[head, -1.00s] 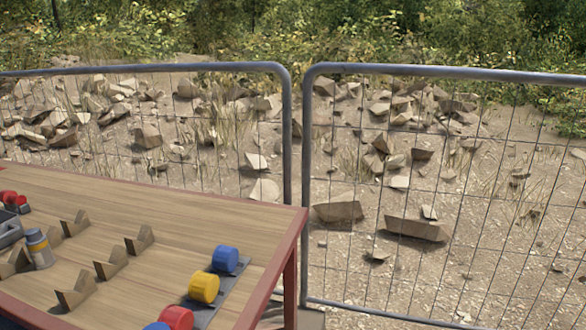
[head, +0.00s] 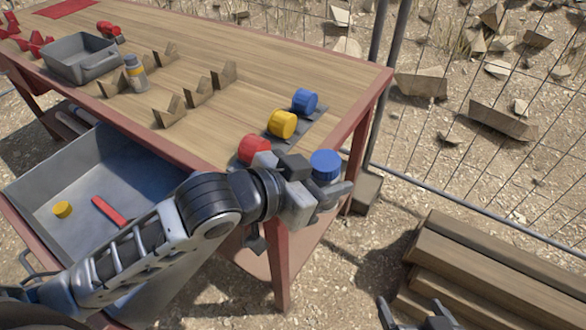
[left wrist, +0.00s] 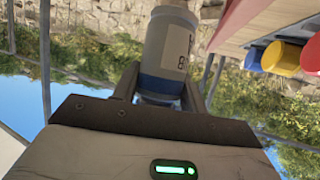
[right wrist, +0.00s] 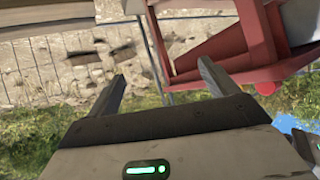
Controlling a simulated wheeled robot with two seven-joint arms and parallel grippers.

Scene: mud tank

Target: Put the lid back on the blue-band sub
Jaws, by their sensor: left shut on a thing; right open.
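My left gripper (head: 330,198) is in front of the table's right front corner, shut on a grey labelled cylinder with a blue band. That cylinder (left wrist: 168,45) fills the middle of the left wrist view, between the fingers. In the head view a blue round piece (head: 325,164) sticks up at this gripper; I cannot tell whether it is a lid or part of the cylinder. A blue cap (head: 305,100), a yellow cap (head: 283,124) and a red cap (head: 253,149) stand in a row on a dark strip on the table. My right gripper (head: 413,308) is open and empty, low right.
The wooden table (head: 228,42) also holds notched brown stands, a grey bin (head: 76,62) and a grey canister with a yellow-orange band (head: 136,74). A grey tray (head: 140,160) below holds a yellow piece and a red bar. Timbers (head: 490,262) lie right, near a wire fence.

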